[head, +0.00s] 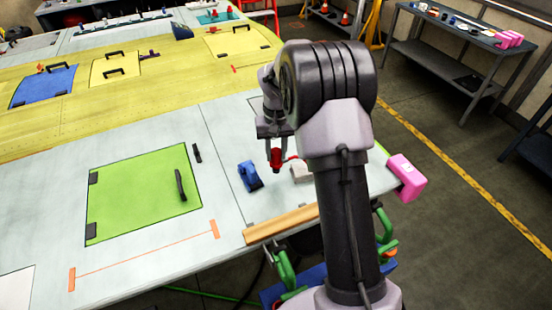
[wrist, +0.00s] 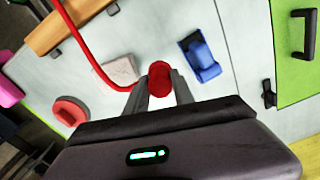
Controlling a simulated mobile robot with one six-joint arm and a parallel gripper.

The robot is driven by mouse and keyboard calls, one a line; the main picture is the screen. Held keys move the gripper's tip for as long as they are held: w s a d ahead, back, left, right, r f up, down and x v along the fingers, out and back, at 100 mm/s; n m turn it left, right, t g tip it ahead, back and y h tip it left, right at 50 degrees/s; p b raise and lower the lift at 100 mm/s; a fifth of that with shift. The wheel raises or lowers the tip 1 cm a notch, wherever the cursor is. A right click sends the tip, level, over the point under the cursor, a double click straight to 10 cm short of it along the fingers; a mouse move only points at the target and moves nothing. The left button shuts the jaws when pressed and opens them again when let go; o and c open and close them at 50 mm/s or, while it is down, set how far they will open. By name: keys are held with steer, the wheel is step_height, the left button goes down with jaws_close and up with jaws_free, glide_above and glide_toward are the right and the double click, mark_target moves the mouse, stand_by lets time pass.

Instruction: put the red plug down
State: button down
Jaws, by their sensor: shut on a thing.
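My gripper (head: 275,147) is shut on the red plug (head: 276,159) over the pale grey wing surface (head: 222,217). In the wrist view the plug (wrist: 160,78) shows its round red end between the two fingers of my gripper (wrist: 158,92). A red cord (wrist: 82,45) runs from near the plug toward the top left. I cannot tell whether the plug touches the surface.
A blue tool (head: 250,176) and a whitish block (head: 301,171) lie close by. The wrist view also shows a red rounded object (wrist: 70,111). A wooden strip (head: 281,224) lies along the edge, and a pink block (head: 406,178) is at the corner. The green panel (head: 140,190) has a black handle.

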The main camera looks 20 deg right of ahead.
mark_target(276, 160)
step_height(276, 160, down, 4)
steer(key=shift+w+r, duration=0.15)
steer(key=shift+r, duration=0.05)
steer(key=shift+f+b, duration=0.15)
steer(key=shift+b, duration=0.25)
steer(key=c, duration=1.1)
jaws_free()
